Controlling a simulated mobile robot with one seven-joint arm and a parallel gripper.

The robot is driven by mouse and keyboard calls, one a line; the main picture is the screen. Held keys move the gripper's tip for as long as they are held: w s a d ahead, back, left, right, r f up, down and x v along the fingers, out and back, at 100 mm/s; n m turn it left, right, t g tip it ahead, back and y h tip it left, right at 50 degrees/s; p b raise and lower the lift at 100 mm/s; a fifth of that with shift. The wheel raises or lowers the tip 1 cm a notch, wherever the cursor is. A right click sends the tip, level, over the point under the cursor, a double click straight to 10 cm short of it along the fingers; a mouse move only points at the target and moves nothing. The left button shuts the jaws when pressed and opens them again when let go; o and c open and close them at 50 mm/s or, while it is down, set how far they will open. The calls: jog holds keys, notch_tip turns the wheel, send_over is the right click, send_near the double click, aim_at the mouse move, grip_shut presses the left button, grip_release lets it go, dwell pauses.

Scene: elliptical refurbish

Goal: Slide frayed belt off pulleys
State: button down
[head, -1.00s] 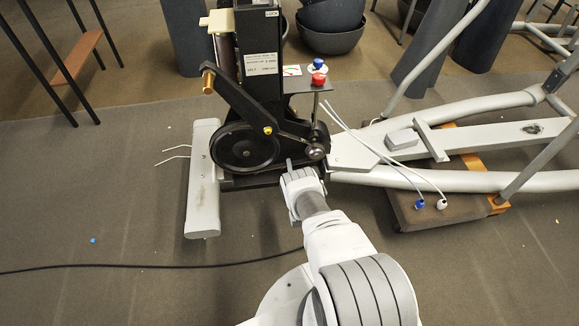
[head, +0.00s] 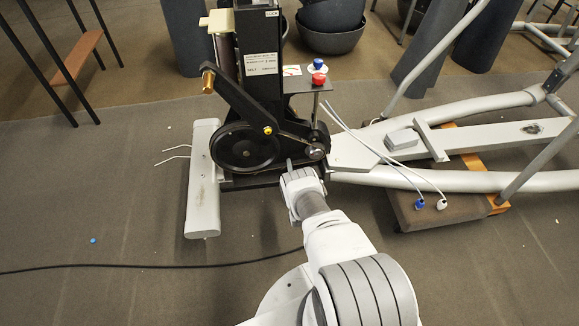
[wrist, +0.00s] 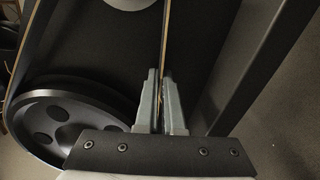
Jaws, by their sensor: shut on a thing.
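My gripper (wrist: 160,102) is shut on the frayed belt (wrist: 166,35), whose thin tan-edged run passes between the two grey fingers in the wrist view. The large black pulley (head: 245,147) is at the front of the machine in the head view; it also shows at the left of the wrist view (wrist: 70,122), with round holes in its face. The small pulley (head: 316,151) is to the right in the head view. My gripper shows in the head view (head: 289,166) below and between the pulleys. The belt's full path around the pulleys is hard to see there.
A black arm with a brass-coloured knob (head: 208,80) stands above the large pulley. A silver post with a red knob (head: 319,79) rises near the small pulley. Two cables (head: 385,155) lie over the grey frame at right. Open floor lies at front left.

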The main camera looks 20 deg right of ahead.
jog(key=shift+v, duration=2.15)
dwell(4.2)
